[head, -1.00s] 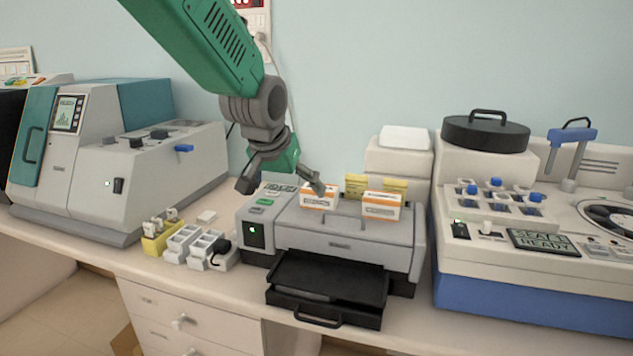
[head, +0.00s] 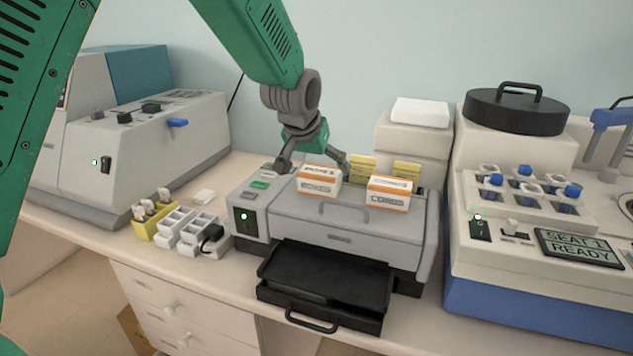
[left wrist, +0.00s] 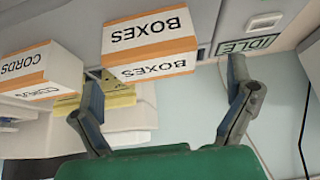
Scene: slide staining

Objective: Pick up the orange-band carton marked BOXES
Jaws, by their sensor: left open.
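The orange-band carton marked BOXES (head: 318,182) is a white box on top of the grey printer-like machine (head: 340,228), on its left part. In the left wrist view the BOXES carton (left wrist: 150,38) shows its label upside down. My left gripper (head: 315,164) is open and empty, just behind and above the carton in the head view. In the left wrist view its two fingers (left wrist: 165,78) stand apart, with the near end of the carton ahead of the gap, closer to the left finger. My right gripper is not in view.
A similar carton marked CORDS (head: 388,194) stands right of the BOXES carton. Yellow packs (head: 362,168) stand behind them. A black tray (head: 325,280) juts from the machine's front. A large centrifuge-like machine (head: 535,200) stands to the right.

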